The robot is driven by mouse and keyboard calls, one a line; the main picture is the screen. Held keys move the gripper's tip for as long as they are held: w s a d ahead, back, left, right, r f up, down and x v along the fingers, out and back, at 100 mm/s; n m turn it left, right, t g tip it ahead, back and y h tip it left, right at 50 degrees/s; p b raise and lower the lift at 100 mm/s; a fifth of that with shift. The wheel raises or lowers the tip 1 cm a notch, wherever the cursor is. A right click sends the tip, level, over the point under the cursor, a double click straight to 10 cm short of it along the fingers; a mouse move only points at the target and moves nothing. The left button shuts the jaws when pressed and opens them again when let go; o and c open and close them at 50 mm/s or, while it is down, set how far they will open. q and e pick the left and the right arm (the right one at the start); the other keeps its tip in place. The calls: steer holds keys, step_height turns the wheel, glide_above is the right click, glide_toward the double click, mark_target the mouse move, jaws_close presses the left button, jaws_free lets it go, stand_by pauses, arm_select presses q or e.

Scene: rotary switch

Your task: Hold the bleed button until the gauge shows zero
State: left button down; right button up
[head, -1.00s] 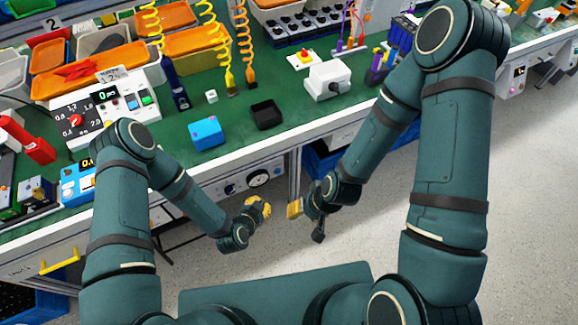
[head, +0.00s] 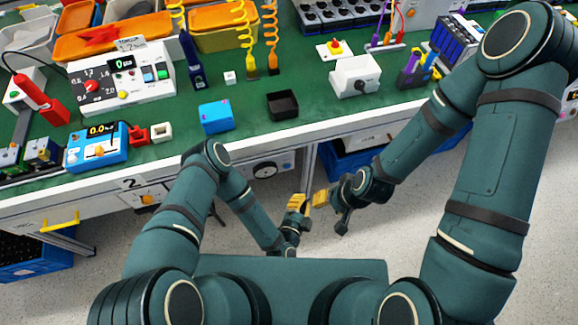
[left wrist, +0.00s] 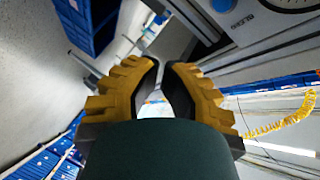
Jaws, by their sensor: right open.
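The round gauge (head: 264,170) is on the panel under the bench's front edge; its needle is too small to read. In the left wrist view, the blue bleed button (left wrist: 222,4) is at the top edge beside the lettering BLEED, with part of the gauge (left wrist: 290,3) to its right.
The green bench (head: 250,100) carries a blue box (head: 215,117), a black tray (head: 283,105), a white switch box (head: 355,76) and a blue meter (head: 97,147). A yellow drawer handle (head: 60,223) sticks out at left. Floor is free below the panel.

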mark_target(287, 167)
arm_select(q)
steer(key=shift+w, duration=0.1)
steer(key=w+a+b, duration=0.2)
steer(key=w, duration=0.6)
steer(key=shift+a+b, duration=0.3)
steer(key=shift+w, duration=0.2)
stand_by(1.2)
steer(key=shift+w+a, duration=0.15)
steer(key=shift+w, duration=0.15)
steer(key=shift+w+a, duration=0.15)
steer(key=shift+w, duration=0.25)
stand_by(2.5)
steer(key=shift+s, duration=0.1)
stand_by(0.7)
steer(key=shift+s+d+p, duration=0.25)
steer(key=shift+s+p, duration=0.05)
steer(key=shift+s, duration=0.4)
steer(key=shift+s, duration=0.1)
